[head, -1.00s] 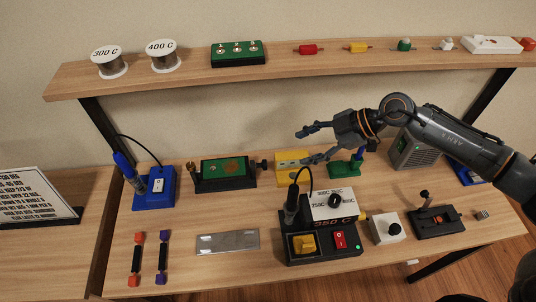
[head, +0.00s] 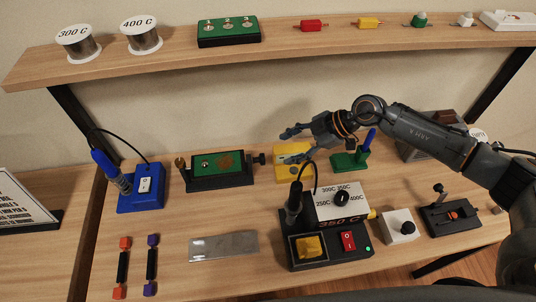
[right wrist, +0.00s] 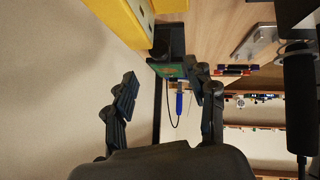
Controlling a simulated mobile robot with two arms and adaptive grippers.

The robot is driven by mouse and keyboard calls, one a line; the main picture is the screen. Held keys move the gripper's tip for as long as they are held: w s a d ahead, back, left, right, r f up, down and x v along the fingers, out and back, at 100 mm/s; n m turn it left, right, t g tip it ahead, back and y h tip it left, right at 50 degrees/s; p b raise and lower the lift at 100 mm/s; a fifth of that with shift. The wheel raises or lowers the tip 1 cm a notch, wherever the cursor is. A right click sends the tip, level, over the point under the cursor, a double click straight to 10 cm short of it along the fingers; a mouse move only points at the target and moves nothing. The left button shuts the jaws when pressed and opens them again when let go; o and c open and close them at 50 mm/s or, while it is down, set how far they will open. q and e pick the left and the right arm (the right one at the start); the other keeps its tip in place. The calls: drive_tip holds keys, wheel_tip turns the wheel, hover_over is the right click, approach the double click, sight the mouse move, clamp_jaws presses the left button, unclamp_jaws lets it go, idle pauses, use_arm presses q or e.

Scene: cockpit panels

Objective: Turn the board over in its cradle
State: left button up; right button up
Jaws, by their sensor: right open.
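The green board (head: 232,163) sits flat in its black cradle (head: 196,186), which has a post at the left end and a knob (head: 259,158) at the right end. My right gripper (head: 288,146) is open and empty, to the right of the cradle, above the yellow box. In the right wrist view the board (right wrist: 172,69) and the dark cradle (right wrist: 169,40) show beyond the spread fingers of the gripper (right wrist: 160,78), partly hidden by one finger. The gripper is apart from the board. My left gripper is not in view.
A yellow box (head: 291,174) stands right of the cradle, with a green stand (head: 347,161) beyond it. A blue soldering-iron stand (head: 142,199) is at the left. A black soldering station (head: 326,252) and a metal plate (head: 223,247) lie in front. A shelf (head: 280,44) runs above.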

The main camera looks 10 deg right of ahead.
drive_tip(key=x, duration=0.8)
drive_tip(key=shift+w+a+f+p, duration=0.15)
drive_tip(key=shift+a+f+p, duration=0.1)
drive_tip(key=shift+p, duration=0.1)
drive_tip(key=c, duration=1.1)
drive_tip(key=shift+r+p, duration=0.15)
drive_tip(key=shift+p, duration=0.35)
drive_tip(key=shift+c, duration=0.2)
drive_tip(key=t+p, duration=0.1)
drive_tip(key=p, duration=0.1)
drive_tip(key=n+t+p, duration=0.1)
drive_tip(key=shift+s+p, duration=0.3)
drive_tip(key=shift+p, duration=0.05)
drive_tip(key=shift+n+t+y+p, duration=0.3)
drive_tip(key=shift+n+t+p, duration=0.15)
drive_tip(key=shift+t, duration=0.15)
drive_tip(key=shift+f+n+t, duration=0.35)
drive_tip(key=shift+t, duration=0.25)
drive_tip(key=shift+n+t+b, duration=0.3)
drive_tip(key=shift+t+b, duration=0.05)
drive_tip(key=shift+t, duration=0.05)
